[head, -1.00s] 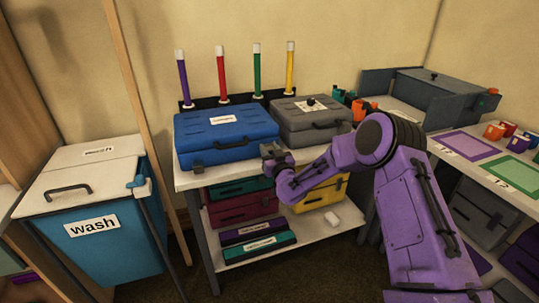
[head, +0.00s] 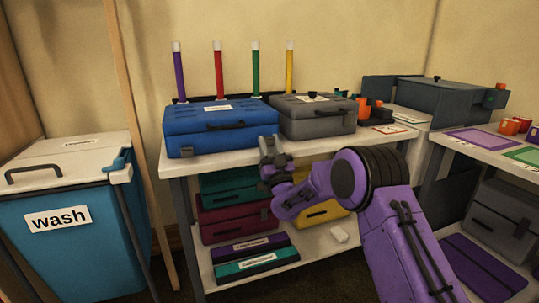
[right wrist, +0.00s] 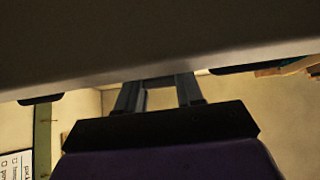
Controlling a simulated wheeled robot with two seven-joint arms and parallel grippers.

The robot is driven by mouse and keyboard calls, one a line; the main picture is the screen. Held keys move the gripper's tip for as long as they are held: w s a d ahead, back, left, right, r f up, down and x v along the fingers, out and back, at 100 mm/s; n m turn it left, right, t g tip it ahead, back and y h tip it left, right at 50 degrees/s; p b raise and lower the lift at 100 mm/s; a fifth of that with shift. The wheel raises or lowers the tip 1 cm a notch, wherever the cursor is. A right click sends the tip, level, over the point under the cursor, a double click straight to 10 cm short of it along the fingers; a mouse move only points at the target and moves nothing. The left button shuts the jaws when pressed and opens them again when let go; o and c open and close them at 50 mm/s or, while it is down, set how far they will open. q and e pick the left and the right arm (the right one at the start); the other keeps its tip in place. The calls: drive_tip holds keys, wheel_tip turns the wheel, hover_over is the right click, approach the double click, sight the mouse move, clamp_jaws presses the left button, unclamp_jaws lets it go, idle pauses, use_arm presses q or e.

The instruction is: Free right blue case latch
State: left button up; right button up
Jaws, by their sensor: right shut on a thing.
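The blue case (head: 222,130) lies shut on the white tabletop, with a dark handle on its front. Its left latch (head: 186,151) shows at the front left. The right latch is hidden behind my right gripper (head: 269,146), which is at the case's front right corner. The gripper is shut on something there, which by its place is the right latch. In the right wrist view its fingers (right wrist: 158,94) reach up to a large dark surface that hides their tips. My left gripper is not in view.
A grey case (head: 312,116) stands close right of the blue one. Coloured posts (head: 218,72) rise behind. A lower shelf (head: 305,248) holds several cases under the tabletop. A blue wash bin (head: 85,235) stands left; a side table (head: 480,140) stands right.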

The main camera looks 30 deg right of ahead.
drive_tip(key=shift+f, duration=0.1)
idle(0.3)
drive_tip(key=o, duration=1)
drive_tip(key=shift+o, duration=0.2)
drive_tip(key=b+v, duration=0.1)
drive_tip(key=v, duration=0.9)
drive_tip(key=shift+f, duration=0.25)
